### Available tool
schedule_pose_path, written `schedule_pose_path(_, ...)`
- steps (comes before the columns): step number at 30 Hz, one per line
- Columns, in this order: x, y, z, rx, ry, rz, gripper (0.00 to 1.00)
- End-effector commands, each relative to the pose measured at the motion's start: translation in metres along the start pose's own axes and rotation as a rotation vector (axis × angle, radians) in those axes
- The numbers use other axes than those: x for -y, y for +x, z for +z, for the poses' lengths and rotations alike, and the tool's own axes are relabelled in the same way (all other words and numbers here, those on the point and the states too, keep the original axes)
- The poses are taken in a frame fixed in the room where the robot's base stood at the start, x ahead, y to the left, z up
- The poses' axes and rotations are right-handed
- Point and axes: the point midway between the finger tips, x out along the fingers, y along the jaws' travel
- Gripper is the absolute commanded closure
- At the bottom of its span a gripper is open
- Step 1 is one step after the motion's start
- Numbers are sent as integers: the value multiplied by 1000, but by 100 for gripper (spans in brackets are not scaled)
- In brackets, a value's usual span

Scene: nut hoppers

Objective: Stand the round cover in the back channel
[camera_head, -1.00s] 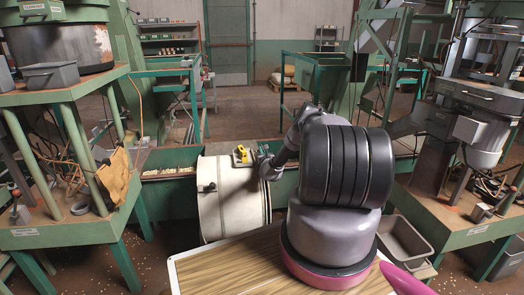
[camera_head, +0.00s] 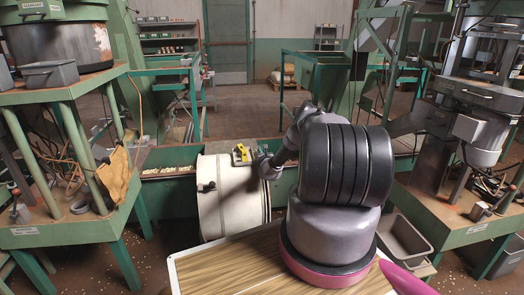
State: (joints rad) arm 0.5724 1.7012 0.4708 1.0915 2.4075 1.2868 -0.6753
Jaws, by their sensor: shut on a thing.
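A large cream round piece with a small dark knob (camera_head: 226,202) stands on edge in front of the green trough. It seems to be the round cover, but I cannot tell its depth for sure. My gripper (camera_head: 257,157) is at its upper right edge, shut on it as far as I can tell; the grip itself is small and partly hidden. A small yellow and grey fitting (camera_head: 241,154) shows just left of my fingers. The back channel cannot be made out clearly; the green trough (camera_head: 170,197) runs behind the cream piece.
A wooden-topped table (camera_head: 225,272) is in front, with an empty grey bin (camera_head: 405,238) to its right. Green machine stands rise at left (camera_head: 60,232) and right (camera_head: 465,235). Open floor lies beyond the trough.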

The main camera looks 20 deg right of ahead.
Motion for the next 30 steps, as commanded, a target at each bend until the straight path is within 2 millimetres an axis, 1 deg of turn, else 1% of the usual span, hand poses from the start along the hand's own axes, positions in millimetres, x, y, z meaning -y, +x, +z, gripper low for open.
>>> schedule_pose_path(30,-12,1,2,3,2,0,100)
